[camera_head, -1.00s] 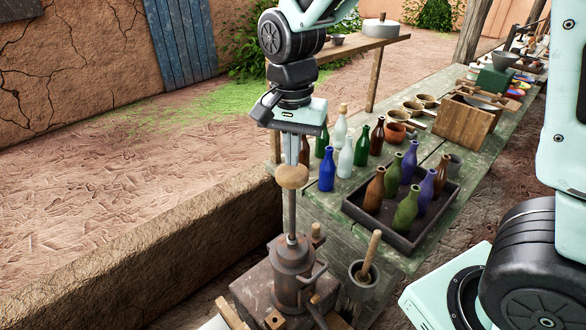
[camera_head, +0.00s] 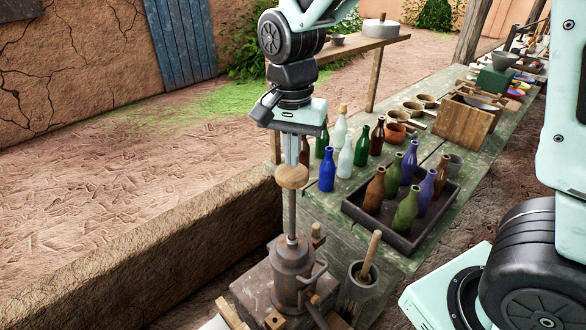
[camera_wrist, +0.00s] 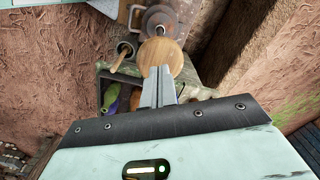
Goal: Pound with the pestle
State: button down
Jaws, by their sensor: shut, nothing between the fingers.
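A wooden pestle (camera_head: 371,252) leans in a small grey mortar (camera_head: 366,287) at the lower middle of the head view. The pestle (camera_wrist: 119,61) and mortar (camera_wrist: 128,45) also show in the wrist view. Left of them stands a rusty metal cylinder (camera_head: 292,270) with an upright rod (camera_head: 292,210) topped by a round wooden knob (camera_head: 292,177). My gripper (camera_head: 294,163) points down with its fingers shut and empty. Its tips are at the top of the knob (camera_wrist: 161,56); I cannot tell whether they touch it. The pestle is apart from my gripper.
A black tray (camera_head: 402,240) with several bottles stands on the green bench, right of my gripper. More loose bottles, including a blue one (camera_head: 327,170), stand close behind the knob. A low mud wall (camera_head: 150,265) runs along the left.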

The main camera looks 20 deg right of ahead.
dwell(0.3)
notch_tip(320, 180, down, 19)
jog(key=b, duration=1.2)
jog(key=shift+f, duration=0.1)
notch_tip(320, 180, up, 20)
jog(key=p, duration=1.7)
jog(key=shift+f, duration=0.35)
notch_tip(320, 180, down, 20)
jog(key=b, duration=1.3)
jog(key=shift+r, duration=0.25)
notch_tip(320, 180, up, 20)
jog(key=p, duration=1.7)
jog(key=shift+f+p, duration=0.1)
jog(key=shift+p, duration=0.25)
jog(key=shift+f, duration=0.15)
